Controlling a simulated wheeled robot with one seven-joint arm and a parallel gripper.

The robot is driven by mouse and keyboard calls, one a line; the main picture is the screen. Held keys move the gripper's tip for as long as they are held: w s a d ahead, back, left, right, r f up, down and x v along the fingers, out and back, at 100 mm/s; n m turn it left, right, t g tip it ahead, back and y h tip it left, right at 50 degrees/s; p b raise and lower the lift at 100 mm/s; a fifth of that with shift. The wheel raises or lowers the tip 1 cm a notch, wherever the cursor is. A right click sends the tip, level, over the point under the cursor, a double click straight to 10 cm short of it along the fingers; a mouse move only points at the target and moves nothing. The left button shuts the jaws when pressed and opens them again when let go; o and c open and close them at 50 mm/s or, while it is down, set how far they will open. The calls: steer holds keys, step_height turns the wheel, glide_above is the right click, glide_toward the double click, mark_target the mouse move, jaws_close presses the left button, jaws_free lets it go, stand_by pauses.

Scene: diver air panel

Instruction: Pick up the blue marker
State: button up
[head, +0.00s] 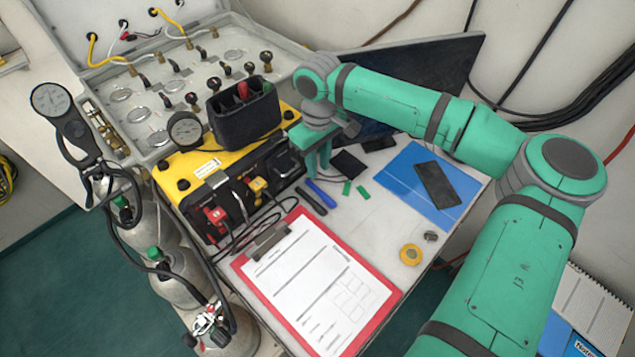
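The blue marker (321,193) lies on the white table top in the head view, between a black marker and some small green pieces. My gripper (318,170) points down just behind the blue marker in the picture. Its two green fingers look a little apart, with nothing visible between them. The fingertips seem to be above the table and apart from the marker, but the exact height is hard to tell.
A black marker (311,202) lies beside the blue one. A red clipboard (378,318) is in front. The yellow-black case (180,180) with a black pen holder (243,118) stands close on the left. A blue folder (398,180), yellow tape (410,254) and monitor (440,66) are to the right.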

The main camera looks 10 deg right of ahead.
glide_above(321, 192)
step_height(321, 192, down, 5)
steer(key=shift+a+r, duration=0.1)
steer(key=shift+f, duration=2.55)
steer(key=shift+f, duration=0.15)
jaws_close()
